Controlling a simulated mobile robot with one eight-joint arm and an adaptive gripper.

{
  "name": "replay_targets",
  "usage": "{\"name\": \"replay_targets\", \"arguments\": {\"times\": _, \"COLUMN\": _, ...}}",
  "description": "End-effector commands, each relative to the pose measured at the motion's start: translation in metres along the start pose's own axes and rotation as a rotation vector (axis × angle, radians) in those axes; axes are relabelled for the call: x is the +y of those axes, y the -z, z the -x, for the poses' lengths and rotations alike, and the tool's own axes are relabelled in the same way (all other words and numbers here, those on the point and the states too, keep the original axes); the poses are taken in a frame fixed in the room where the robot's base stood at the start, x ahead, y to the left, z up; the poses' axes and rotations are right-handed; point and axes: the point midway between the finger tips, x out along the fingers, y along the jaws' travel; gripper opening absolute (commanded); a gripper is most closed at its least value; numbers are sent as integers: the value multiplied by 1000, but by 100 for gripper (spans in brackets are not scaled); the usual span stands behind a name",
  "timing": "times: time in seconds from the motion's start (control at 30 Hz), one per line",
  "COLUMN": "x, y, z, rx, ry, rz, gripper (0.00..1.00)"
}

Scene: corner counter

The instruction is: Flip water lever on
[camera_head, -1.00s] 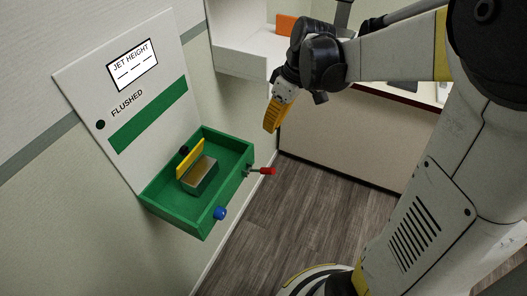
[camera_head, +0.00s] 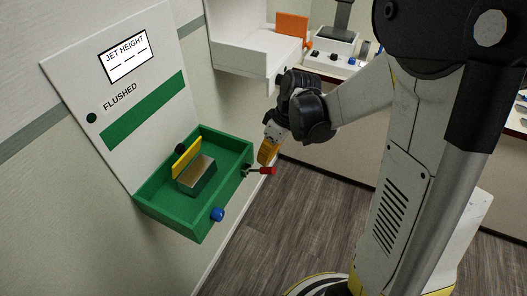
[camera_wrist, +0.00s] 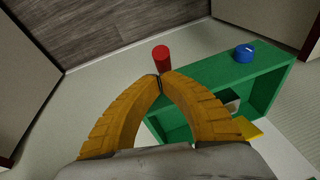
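The water lever, a thin stem with a red tip (camera_head: 267,170), sticks out from the right side of the green tray (camera_head: 165,214). The red tip also shows in the wrist view (camera_wrist: 161,58), just beyond my fingertips. My gripper (camera_head: 264,158) has orange fingers and is just above the lever in the head view. In the wrist view my gripper (camera_wrist: 160,82) has its fingertips together, with nothing clearly between them. Part of the stem is hidden behind the fingers there, so I cannot tell whether they touch it.
A blue knob (camera_head: 217,214) is on the tray's front. Inside are a yellow plate (camera_head: 186,158) and a grey-brown block (camera_head: 197,176). A panel (camera_head: 90,70) reading "JET HEIGHT" and "FLUSHED" stands behind.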

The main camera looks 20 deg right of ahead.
Motion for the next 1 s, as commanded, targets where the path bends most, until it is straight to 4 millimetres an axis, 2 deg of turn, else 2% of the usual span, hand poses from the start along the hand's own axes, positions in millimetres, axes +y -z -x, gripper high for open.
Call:
{"name": "replay_targets", "arguments": {"times": 0.43, "x": 0, "y": -2, "z": -1, "rx": 7, "ry": 1, "rz": 0, "gripper": 0}}
{"name": "replay_targets", "arguments": {"times": 1.0, "x": 2, "y": -10, "z": -5, "rx": 103, "ry": 15, "rz": 12, "gripper": 0}}
